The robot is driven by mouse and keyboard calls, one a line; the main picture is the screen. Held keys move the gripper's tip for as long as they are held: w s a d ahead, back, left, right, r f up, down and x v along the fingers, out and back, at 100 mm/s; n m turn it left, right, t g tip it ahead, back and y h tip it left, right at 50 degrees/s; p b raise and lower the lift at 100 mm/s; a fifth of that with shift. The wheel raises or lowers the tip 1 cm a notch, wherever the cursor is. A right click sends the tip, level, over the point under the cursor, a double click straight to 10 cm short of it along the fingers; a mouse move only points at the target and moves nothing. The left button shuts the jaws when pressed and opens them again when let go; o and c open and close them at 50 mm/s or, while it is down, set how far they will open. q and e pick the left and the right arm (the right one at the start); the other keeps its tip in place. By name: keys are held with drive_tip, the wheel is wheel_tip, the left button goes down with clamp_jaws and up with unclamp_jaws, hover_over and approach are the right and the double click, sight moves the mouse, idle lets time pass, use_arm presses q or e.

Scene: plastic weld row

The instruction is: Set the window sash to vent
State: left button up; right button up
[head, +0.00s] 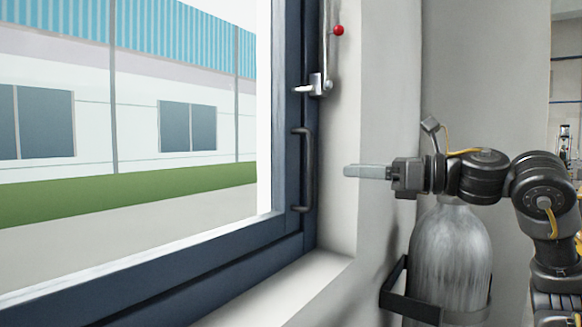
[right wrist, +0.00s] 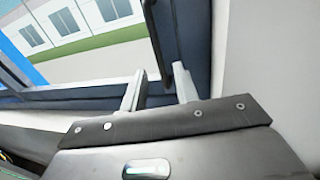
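The window sash (head: 283,120) has a dark blue frame and fills the left of the head view; it looks closed against its frame. A dark vertical pull handle (head: 304,170) sits on its right stile. Above it is a metal latch (head: 316,85) with a pale tip, and a rod rises beside it near a red knob (head: 338,30). My right gripper (head: 347,171) is to the right of the pull handle, apart from it. My left gripper is out of view.
A grey cylinder (head: 450,262) in a dark wall bracket (head: 395,290) stands below my right forearm. The pale sill (head: 285,290) and window reveal (head: 340,200) border the sash. The space between gripper and handle looks clear.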

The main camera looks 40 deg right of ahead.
drive_tip(key=p, duration=0.6)
hover_over(310, 203)
drive_tip(key=shift+w+d+r, duration=0.2)
drive_tip(key=shift+d, duration=0.05)
drive_tip(key=shift+w+f, duration=0.1)
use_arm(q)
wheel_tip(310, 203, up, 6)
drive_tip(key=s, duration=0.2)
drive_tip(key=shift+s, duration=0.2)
use_arm(e)
clamp_jaws()
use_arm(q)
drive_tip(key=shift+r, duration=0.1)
